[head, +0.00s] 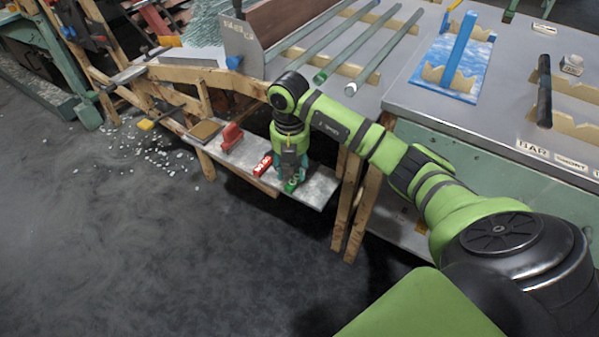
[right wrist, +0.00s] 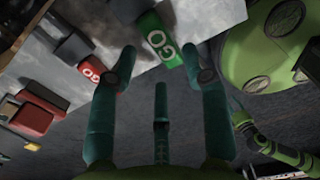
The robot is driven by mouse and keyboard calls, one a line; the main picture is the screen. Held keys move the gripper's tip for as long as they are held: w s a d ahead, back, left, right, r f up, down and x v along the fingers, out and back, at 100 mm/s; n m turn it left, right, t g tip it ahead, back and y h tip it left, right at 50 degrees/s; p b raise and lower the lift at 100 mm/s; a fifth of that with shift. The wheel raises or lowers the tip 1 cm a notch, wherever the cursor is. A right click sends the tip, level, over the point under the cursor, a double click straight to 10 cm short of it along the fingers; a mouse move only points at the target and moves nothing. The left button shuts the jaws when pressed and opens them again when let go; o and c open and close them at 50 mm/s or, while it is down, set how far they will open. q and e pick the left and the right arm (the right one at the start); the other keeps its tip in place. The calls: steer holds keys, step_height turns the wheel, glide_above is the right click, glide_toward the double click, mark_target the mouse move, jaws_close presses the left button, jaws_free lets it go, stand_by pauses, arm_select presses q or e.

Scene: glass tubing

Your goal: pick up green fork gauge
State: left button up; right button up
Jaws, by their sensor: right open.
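The green fork gauge (right wrist: 160,40), a green block with white GO lettering, lies on a pale stone-like shelf in the right wrist view. In the head view only a little of the green gauge (head: 290,186) shows, below my right gripper (head: 290,172). My right gripper also shows in the right wrist view (right wrist: 164,62), its teal fingers open and spread with the gauge beyond and between their tips. I see nothing held between them. I cannot tell whether a finger touches the gauge.
A red gauge (head: 262,165) lies left of the green one on the shelf (head: 318,187). A red block (head: 231,138) and a brown pad (head: 206,131) are further left. Wooden table legs (head: 346,215) stand to the right. Glass tubes (head: 382,57) rest on the bench above.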

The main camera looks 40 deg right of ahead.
mark_target(291, 180)
step_height(291, 180, down, 4)
jaws_close()
stand_by(0.4)
